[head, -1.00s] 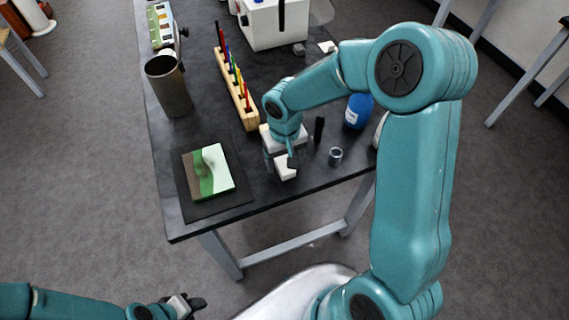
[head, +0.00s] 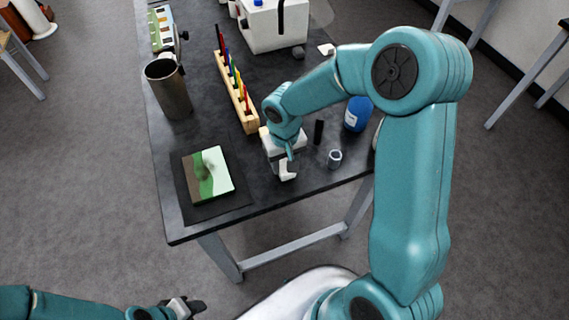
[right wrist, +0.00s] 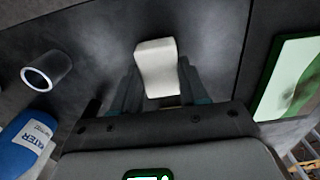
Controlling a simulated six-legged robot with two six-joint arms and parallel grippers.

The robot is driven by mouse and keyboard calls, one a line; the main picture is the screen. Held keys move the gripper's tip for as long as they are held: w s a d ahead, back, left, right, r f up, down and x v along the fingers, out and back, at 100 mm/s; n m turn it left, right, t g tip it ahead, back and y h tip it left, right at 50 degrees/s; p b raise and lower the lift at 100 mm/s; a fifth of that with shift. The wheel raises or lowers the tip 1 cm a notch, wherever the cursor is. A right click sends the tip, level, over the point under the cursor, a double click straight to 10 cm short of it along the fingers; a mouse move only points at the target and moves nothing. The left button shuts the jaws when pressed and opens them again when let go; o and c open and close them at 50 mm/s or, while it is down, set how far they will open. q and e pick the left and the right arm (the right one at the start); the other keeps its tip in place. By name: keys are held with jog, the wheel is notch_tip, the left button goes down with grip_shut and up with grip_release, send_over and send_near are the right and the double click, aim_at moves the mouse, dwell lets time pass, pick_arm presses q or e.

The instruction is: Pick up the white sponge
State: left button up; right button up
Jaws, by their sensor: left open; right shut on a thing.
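The white sponge (head: 288,171) is a small white block near the front edge of the dark table. My right gripper (head: 281,168) is shut on it from above. In the right wrist view the sponge (right wrist: 157,66) sits between the two fingers of my right gripper (right wrist: 158,90). I cannot tell whether the sponge is clear of the table. My left gripper (head: 192,307) is open and empty, low at the bottom left, off the table.
A green-and-white painted panel (head: 212,174) lies on a dark mat (head: 228,206) to the left. A small metal cylinder (head: 334,159), a black upright piece (head: 319,131) and a blue bottle (head: 357,113) stand to the right. A wooden rack (head: 248,118) and a grey cup (head: 171,92) stand behind.

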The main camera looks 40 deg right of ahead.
aim_at(284, 165)
notch_tip(284, 165, up, 19)
jog(key=shift+o, duration=0.4)
